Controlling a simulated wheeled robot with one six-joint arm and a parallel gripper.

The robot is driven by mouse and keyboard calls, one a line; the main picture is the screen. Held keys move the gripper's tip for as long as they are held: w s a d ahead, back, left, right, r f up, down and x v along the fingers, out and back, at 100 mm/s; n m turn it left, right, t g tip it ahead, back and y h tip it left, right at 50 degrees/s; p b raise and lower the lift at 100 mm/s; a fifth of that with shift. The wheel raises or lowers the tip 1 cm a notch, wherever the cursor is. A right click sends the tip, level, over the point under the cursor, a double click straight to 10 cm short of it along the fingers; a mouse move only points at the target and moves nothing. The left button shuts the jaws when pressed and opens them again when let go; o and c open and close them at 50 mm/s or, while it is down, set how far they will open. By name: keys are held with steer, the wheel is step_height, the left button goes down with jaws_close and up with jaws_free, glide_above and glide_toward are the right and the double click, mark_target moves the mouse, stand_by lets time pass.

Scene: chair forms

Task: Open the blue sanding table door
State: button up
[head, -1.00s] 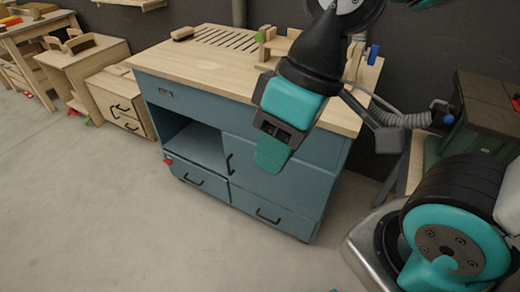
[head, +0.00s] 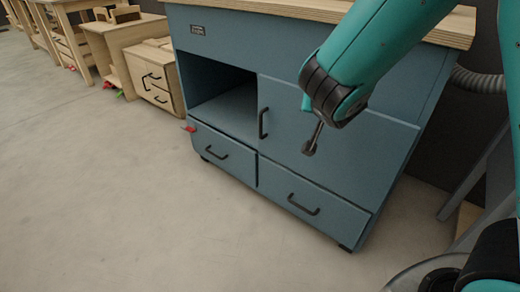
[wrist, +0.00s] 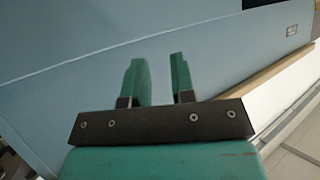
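The blue sanding table (head: 228,42) has a wooden top. Its door (head: 290,128) is the front panel right of an open compartment and above a drawer, and it looks closed. The door has a black vertical handle (head: 263,123) on its left edge.
Two drawers with black handles, left (head: 222,150) and right (head: 305,203), sit under the compartment and door. A red object (head: 189,129) is at the table's left side. A wooden drawer cabinet (head: 157,85) stands further left. The floor in front is clear.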

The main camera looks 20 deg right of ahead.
steer(key=w+a+f+n+t+b, duration=0.2)
steer(key=w+f+t+b, duration=0.2)
steer(key=f+b, duration=0.65)
steer(key=n+t+y+p, duration=0.3)
steer(key=n+y+p, duration=0.1)
steer(key=y, duration=0.1)
glide_toward(261, 124)
steer(key=w+p, duration=0.2)
steer(key=w, duration=0.2)
steer(key=w+p, duration=0.3)
steer(key=w, duration=0.2)
steer(key=shift+a+r, duration=0.1)
steer(key=shift+r, duration=0.15)
steer(key=shift+w+a, duration=0.1)
steer(key=shift+w, duration=0.75)
jaws_close()
